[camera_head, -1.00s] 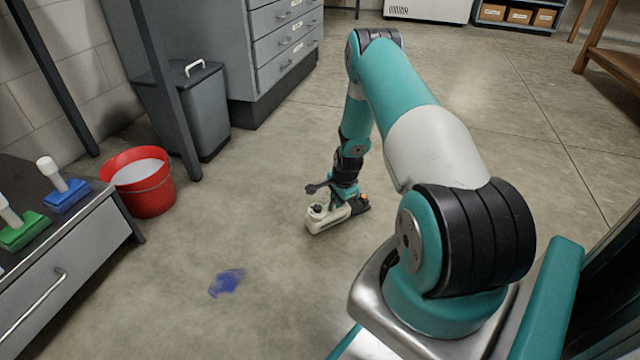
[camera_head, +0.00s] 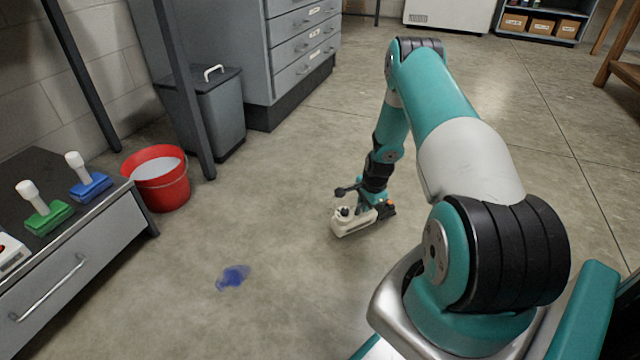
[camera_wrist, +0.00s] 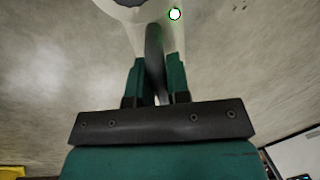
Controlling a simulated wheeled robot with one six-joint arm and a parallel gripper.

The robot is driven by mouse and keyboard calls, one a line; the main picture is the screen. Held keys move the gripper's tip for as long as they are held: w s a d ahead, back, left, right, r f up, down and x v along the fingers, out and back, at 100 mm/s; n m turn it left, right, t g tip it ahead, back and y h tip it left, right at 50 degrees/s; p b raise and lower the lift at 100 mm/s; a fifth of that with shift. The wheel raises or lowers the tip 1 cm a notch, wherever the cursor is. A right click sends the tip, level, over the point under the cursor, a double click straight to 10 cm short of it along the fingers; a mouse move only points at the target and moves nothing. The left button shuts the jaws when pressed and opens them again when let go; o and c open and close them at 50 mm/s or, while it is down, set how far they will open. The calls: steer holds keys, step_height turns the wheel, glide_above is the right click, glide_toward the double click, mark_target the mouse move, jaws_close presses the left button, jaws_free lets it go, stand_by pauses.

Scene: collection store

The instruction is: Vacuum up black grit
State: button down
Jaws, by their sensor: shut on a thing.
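My gripper (camera_head: 372,203) is low over the floor in the middle of the head view, shut on a cream handheld vacuum (camera_head: 350,222). In the wrist view the green fingers of my gripper (camera_wrist: 158,75) close on the vacuum's dark handle, and part of its cream body (camera_wrist: 160,30) shows at the top edge. I cannot tell whether the vacuum touches the floor. A few tiny dark specks (camera_wrist: 240,6) show on the floor at the top right of the wrist view; they may be black grit. No grit is clear in the head view.
A blue patch (camera_head: 233,277) lies on the floor left of the vacuum. Floor around the vacuum is open.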

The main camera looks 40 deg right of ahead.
steer(key=shift+s+r+p, duration=0.1)
steer(key=shift+r+p, duration=2.1)
steer(key=shift+r, duration=0.55)
